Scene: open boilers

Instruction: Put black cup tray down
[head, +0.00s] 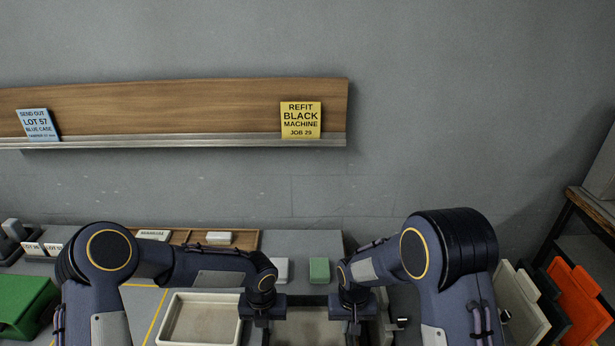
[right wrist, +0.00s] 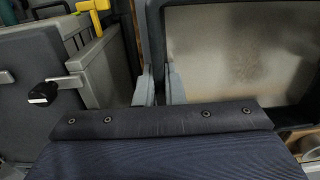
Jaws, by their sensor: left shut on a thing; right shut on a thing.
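In the right wrist view the pale fingers (right wrist: 160,88) sit on either side of the tray's grey side wall, and the beige inside (right wrist: 238,50) shows to the right. What lies under the tray is hidden.
A cream tray (head: 201,318) stands left of my left gripper. Behind are a white block (head: 281,268) and a green block (head: 319,269). A green case (head: 20,305) is far left; orange (head: 578,292) and pale panels stand right. A grey body with black knob (right wrist: 42,92) is close by.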

